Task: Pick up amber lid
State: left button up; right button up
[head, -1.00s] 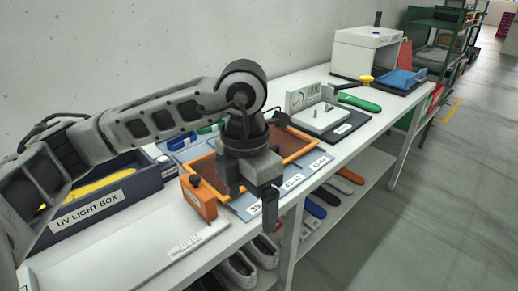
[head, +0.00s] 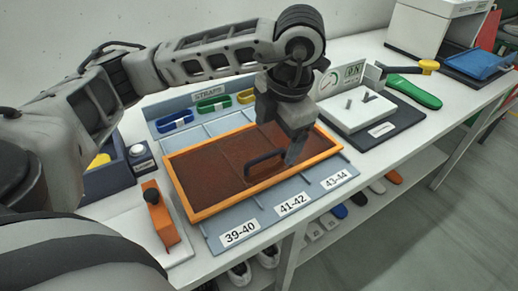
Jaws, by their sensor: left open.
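The amber lid (head: 210,165) is a brown, see-through panel over an orange-framed tray (head: 205,212) in the middle of the head view. A dark bar handle (head: 262,158) stands on the lid. My left gripper (head: 288,158) points down over the right part of the lid, with its fingers beside the right end of the handle. It is open, and I cannot tell whether it touches the handle. The gripper and wrist hide part of the lid's back right. My right gripper is not in view.
The tray sits on a grey-blue board (head: 218,240) with size labels. Blue, green and yellow straps lie along its back. An orange block (head: 160,212) stands at left, and a white tester on a black mat (head: 388,135) at right. Shoes fill the shelf below.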

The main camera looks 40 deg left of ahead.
pick_arm(q)
send_over(266, 173)
jog(key=d, duration=0.1)
notch_tip(266, 173, down, 6)
jog(key=shift+d+r, duration=0.1)
jog(key=shift+r, duration=0.05)
jog(key=shift+f+p, duration=0.4)
jog(key=shift+f, duration=0.1)
jog(key=f, duration=0.1)
jog(key=f+p, duration=0.1)
jog(key=f, duration=0.1)
jog(key=shift+s+a+f, duration=0.1)
jog(key=shift+a+f, duration=0.2)
jog(key=shift+a, duration=0.05)
jog(key=shift+a+f, duration=0.1)
jog(key=shift+f, duration=0.4)
grip_shut()
